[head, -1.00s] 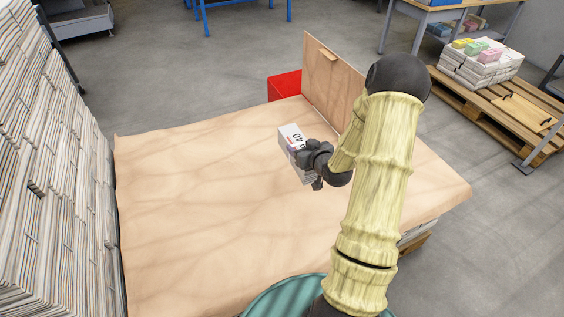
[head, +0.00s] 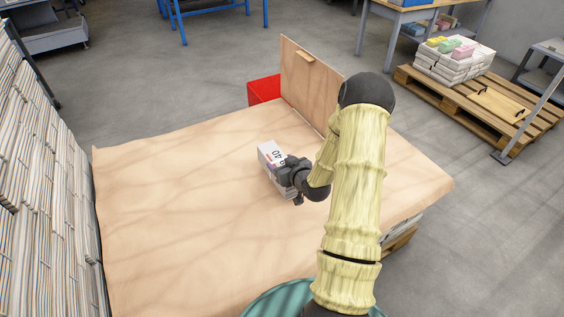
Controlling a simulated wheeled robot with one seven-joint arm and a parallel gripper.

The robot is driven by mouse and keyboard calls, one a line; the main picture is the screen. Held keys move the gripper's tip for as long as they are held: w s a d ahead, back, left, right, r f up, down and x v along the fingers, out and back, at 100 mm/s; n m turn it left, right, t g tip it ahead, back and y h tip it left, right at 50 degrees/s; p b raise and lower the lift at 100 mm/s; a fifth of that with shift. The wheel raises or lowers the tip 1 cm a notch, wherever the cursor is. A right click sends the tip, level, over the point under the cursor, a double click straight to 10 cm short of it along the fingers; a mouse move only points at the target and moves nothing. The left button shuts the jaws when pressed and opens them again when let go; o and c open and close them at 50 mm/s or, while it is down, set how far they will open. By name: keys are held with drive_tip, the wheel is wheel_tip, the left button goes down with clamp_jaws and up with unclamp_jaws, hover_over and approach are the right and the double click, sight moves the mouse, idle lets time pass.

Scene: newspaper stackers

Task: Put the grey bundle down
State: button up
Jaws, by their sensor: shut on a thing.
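The grey bundle (head: 269,154) is a small block with a pale top label marked "40". It is over the middle of the brown paper-covered surface (head: 180,220). My gripper (head: 287,172) is shut on its right side, and the fingers and wrist hide part of the bundle. I cannot tell whether its underside touches the brown sheet or hangs just above it.
An upright wooden board (head: 305,80) stands at the back edge, with a red box (head: 263,90) behind it. Tall newspaper stacks (head: 35,170) line the left. A pallet (head: 470,105) with bundles (head: 452,62) is at the back right. The sheet's left half is bare.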

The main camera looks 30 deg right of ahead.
drive_tip(key=shift+w+r, duration=0.1)
drive_tip(key=shift+f+b, duration=0.5)
drive_tip(key=shift+f, duration=1.35)
drive_tip(key=shift+f, duration=0.15)
drive_tip(key=o, duration=1.8)
drive_tip(key=shift+c, duration=0.2)
drive_tip(key=p+v, duration=0.1)
drive_tip(key=v, duration=1.1)
drive_tip(key=shift+p, duration=0.3)
drive_tip(key=shift+a, duration=0.1)
